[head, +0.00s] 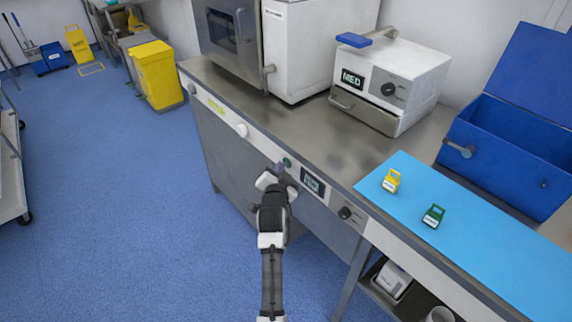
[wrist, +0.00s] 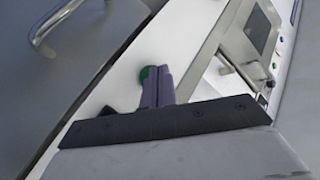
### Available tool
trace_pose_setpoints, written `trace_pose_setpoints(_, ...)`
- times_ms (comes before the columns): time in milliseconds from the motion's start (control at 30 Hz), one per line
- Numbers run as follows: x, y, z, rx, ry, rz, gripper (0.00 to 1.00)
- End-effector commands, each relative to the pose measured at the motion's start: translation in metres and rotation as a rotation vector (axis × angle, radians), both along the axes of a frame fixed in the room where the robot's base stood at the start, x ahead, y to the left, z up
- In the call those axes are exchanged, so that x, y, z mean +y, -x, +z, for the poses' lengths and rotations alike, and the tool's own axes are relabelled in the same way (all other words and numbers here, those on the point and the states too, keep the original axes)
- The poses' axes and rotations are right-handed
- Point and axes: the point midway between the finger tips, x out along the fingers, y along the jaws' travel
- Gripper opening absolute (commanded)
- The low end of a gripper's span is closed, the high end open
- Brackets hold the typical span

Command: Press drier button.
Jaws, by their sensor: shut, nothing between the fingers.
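A round green button (head: 287,162) sits on the white control panel (head: 262,148) along the front of the steel counter. I cannot tell from its look alone whether it is the drier button. In the wrist view the green button (wrist: 148,74) shows just beside my gripper's fingers, partly covered by them. My gripper (head: 279,168) is shut and empty, with its purple-grey fingers (wrist: 158,80) close together at the panel. I cannot tell whether the fingertips touch the button. A dark display screen (head: 312,183) and a black knob (head: 345,212) are to the right of the button.
A steel oven-like machine (head: 255,45) and a white MED box (head: 390,82) stand on the counter. A light blue mat (head: 470,235) holds a yellow tag (head: 391,181) and a green tag (head: 433,216). The blue floor (head: 110,220) left of my arm is clear.

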Motion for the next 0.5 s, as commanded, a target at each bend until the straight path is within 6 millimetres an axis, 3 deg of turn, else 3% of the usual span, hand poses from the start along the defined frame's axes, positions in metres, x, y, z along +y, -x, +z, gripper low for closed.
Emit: trace_pose_setpoints(500, 0.0093, 0.0064, -0.0019, 0.0, 0.002, 0.002, 0.0)
